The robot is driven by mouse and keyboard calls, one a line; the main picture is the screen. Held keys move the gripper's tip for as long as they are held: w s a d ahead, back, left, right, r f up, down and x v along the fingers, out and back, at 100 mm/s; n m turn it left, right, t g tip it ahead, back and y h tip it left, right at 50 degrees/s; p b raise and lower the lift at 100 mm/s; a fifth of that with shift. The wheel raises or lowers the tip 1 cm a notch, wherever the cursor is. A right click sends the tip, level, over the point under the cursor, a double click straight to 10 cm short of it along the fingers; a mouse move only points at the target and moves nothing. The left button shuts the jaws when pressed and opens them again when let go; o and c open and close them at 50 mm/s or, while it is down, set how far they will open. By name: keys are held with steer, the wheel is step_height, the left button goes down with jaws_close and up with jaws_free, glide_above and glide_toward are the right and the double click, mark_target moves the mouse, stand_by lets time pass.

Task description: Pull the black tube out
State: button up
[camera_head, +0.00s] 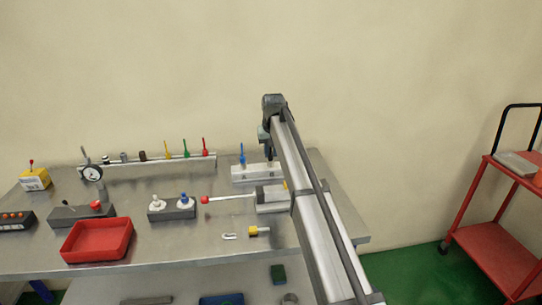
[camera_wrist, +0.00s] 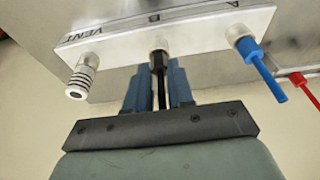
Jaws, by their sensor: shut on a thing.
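The black tube (camera_wrist: 159,62) sits in the middle fitting, marked B, of a pale valve block (camera_wrist: 170,28) in the wrist view. My gripper (camera_wrist: 159,84) has its two blue fingers shut on the black tube, just below the white collar of the fitting. The tube's end is still at the collar, and its inner end is hidden. A blue tube (camera_wrist: 268,76) is in fitting A to the right. A ribbed silver vent piece (camera_wrist: 81,79) is at the left, marked VENT. In the head view my gripper (camera_head: 268,149) is at the block (camera_head: 250,174), mostly hidden by my arm.
In the head view, a rail with coloured tubes (camera_head: 170,159), a red tray (camera_head: 97,240) and a lever with a red knob (camera_head: 206,200) stand on the metal table, left of my arm.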

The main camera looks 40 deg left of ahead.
mark_target(271, 155)
jaws_close()
steer(key=shift+r, duration=1.7)
step_height(271, 155, up, 5)
steer(key=shift+f, duration=0.1)
stand_by(0.8)
